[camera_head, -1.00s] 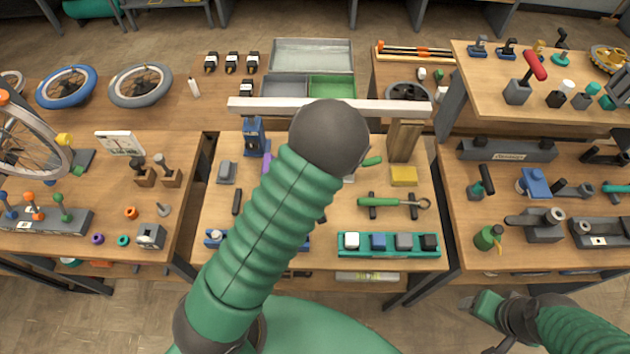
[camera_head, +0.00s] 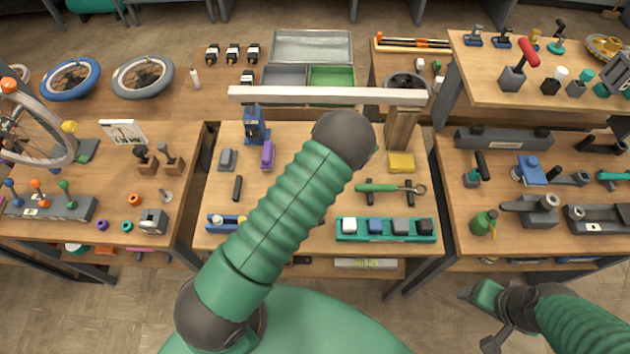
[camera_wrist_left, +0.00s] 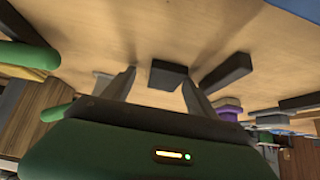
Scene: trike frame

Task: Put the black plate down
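In the left wrist view a small black block, which looks like the black plate (camera_wrist_left: 168,75), sits on or just over the wooden tabletop. My left gripper (camera_wrist_left: 157,82) has its two dark fingers spread apart, with the plate just beyond and between the tips. A gap shows on the plate's left; the right fingertip is close to its edge, and I cannot tell if they touch. In the head view my own left arm hides the left gripper and the plate. My right gripper (camera_head: 482,302) hangs at the lower right, off the tables; its fingers are unclear.
Near the left gripper are a dark bar (camera_wrist_left: 228,72) and a purple part (camera_wrist_left: 228,110). The middle table also holds a green-handled tool (camera_head: 378,188), a yellow block (camera_head: 401,163) and a teal tray (camera_head: 345,238). A pale beam (camera_head: 330,95) spans the table's back.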

